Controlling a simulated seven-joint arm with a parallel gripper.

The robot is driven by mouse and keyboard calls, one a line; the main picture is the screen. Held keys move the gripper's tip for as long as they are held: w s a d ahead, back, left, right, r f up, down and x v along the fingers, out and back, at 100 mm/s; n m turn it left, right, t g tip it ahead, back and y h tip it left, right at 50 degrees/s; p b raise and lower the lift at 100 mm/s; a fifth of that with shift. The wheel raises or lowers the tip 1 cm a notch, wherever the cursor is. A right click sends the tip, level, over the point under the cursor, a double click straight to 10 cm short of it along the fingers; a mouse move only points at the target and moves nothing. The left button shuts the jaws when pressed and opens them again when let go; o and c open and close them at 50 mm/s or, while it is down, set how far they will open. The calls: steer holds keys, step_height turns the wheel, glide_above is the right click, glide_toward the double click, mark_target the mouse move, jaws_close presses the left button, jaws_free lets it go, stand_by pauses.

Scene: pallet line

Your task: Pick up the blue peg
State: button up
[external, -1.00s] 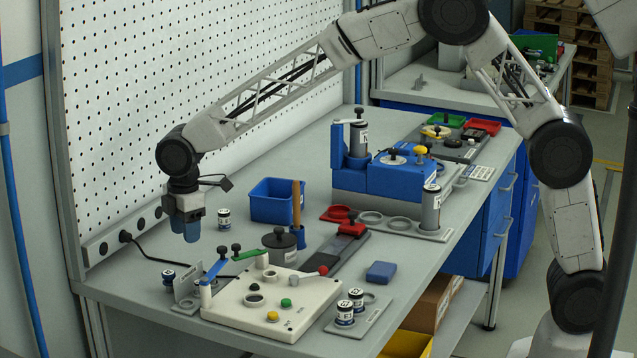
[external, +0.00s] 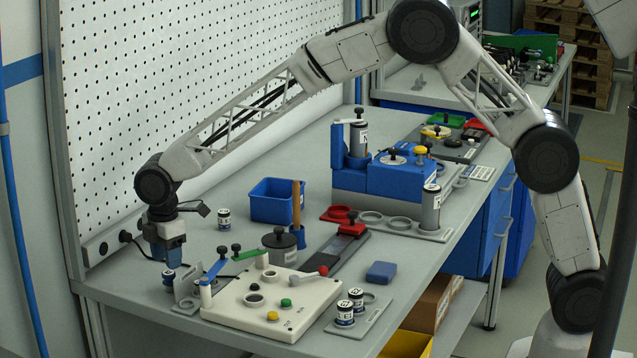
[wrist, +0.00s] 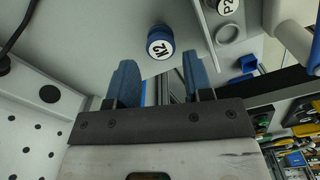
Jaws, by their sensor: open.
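A short blue peg with a white top marked K2 (wrist: 160,42) stands upright in the wrist view, just beyond my fingertips and roughly centred between them. In the external view this peg (external: 168,278) is at the near left of the bench, directly below my gripper (external: 168,258). My gripper, also in the wrist view (wrist: 160,60), is open, pointing down, with blue fingers and nothing between them. The fingers seem to be just above the peg; I cannot tell whether they touch it.
A grey bracket holds another white-topped peg marked P2 (wrist: 228,6), close to the right of the blue peg. A blue bin (external: 272,203) stands behind. A black cable (external: 140,250) runs nearby at left.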

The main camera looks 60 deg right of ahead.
mark_target(169, 279)
steer(key=shift+f, duration=0.6)
steer(key=shift+s+f, duration=0.1)
steer(key=shift+f, duration=2.5)
steer(key=c, duration=0.7)
steer(key=shift+r, duration=0.1)
steer(key=shift+r, duration=4.9)
